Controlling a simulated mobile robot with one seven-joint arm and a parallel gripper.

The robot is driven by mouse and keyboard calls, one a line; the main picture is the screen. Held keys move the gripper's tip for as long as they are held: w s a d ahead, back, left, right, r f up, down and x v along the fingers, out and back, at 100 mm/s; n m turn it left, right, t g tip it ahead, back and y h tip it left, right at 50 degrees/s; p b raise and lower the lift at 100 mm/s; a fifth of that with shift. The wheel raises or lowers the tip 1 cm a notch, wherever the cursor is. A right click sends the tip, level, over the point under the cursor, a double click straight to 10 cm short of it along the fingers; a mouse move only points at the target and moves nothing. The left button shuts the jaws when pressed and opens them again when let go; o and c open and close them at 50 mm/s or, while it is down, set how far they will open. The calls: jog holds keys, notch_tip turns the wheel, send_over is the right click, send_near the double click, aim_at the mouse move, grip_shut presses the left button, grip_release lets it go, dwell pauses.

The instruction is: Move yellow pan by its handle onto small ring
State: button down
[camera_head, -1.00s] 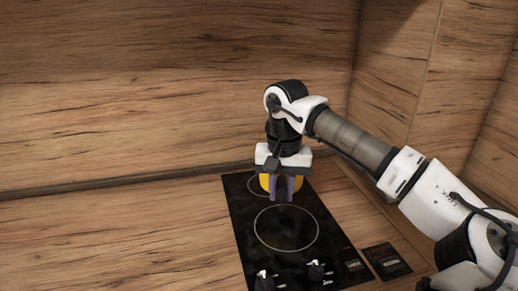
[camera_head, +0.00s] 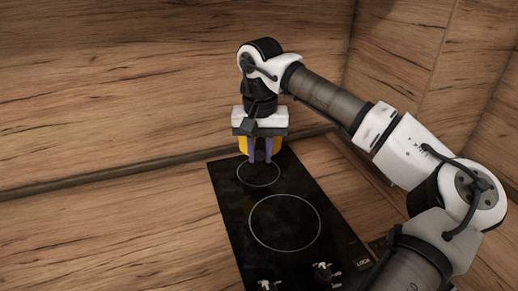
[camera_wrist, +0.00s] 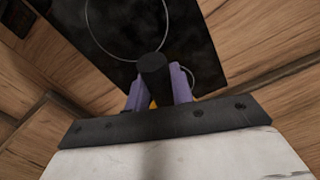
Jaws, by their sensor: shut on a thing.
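The yellow pan (camera_head: 244,145) shows on both sides of my gripper's fingers in the head view, mostly hidden behind them. My gripper (camera_head: 260,161) is shut on the pan's handle. In the wrist view the dark handle (camera_wrist: 155,72) stands between the purple fingers, with a sliver of yellow beneath it. The small ring (camera_head: 258,174) is at the back of the black hob (camera_head: 229,206). In the head view the pan appears just above and behind this ring; its exact height is unclear. Part of the ring also shows in the wrist view (camera_wrist: 193,77).
The large ring (camera_head: 285,223) in front is bare. A wooden splashback (camera_head: 120,90) rises close behind. Bare wooden counter (camera_head: 130,230) lies to the left.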

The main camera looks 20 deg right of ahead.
jog(key=shift+f+b, duration=0.1)
jog(key=shift+b, duration=0.3)
notch_tip(320, 180, down, 8)
jog(key=b, duration=0.5)
jog(key=shift+r, duration=0.25)
jog(key=shift+f+b, duration=0.6)
dwell(1.4)
jog(key=c, duration=1.1)
grip_release()
jog(key=shift+c, duration=0.2)
jog(key=shift+s+a+b, duration=0.35)
jog(key=shift+s+a, duration=0.05)
jog(key=shift+s, duration=0.7)
jog(key=shift+s+a+b, duration=0.3)
jog(key=shift+s+a, duration=0.1)
jog(key=shift+s, duration=0.7)
jog(key=shift+s+a+b, duration=0.35)
jog(key=shift+s+a, duration=0.05)
jog(key=shift+s, duration=0.7)
jog(key=shift+r, duration=0.1)
